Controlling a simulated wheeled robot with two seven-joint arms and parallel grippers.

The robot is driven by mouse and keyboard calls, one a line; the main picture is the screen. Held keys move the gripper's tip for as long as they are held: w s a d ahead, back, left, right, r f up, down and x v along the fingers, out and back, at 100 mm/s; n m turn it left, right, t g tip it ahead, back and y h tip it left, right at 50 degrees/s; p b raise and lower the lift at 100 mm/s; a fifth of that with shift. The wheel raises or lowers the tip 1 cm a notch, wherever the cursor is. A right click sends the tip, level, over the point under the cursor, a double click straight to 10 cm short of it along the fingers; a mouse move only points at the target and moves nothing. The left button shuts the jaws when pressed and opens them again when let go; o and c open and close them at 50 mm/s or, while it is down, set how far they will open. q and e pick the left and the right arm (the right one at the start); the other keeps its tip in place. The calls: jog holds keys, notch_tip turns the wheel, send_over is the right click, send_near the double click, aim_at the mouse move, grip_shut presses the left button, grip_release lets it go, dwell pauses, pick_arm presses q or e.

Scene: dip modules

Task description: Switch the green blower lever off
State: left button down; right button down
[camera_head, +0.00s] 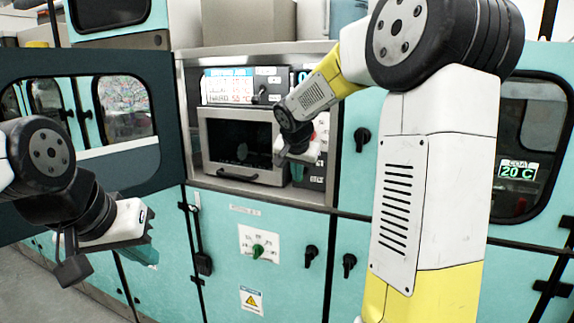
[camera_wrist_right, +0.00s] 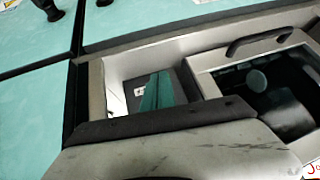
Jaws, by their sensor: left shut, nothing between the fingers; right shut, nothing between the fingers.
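A green lever (camera_head: 257,251) sits on a white dial plate on the teal lower panel, below the oven. The marks around it are too small to read, so I cannot tell its setting. My right gripper (camera_head: 293,160) is shut and empty in front of the oven's right edge, above and to the right of this lever. A dark and grey part of it fills the lower middle of the right wrist view. My left gripper (camera_head: 146,246) is shut and empty at the left, well apart from the lever.
The oven (camera_head: 240,178) has a dark window and a bar handle, also seen in the right wrist view (camera_wrist_right: 258,42). A display panel (camera_head: 228,86) is above it. Black knobs (camera_head: 311,256) (camera_head: 349,264) are right of the green lever. An open window door (camera_head: 120,110) stands at the left.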

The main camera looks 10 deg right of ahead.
notch_tip(320, 180, down, 2)
jog(key=shift+s+a+f, duration=0.15)
jog(key=shift+f, duration=1.25)
jog(key=shift+r, duration=0.85)
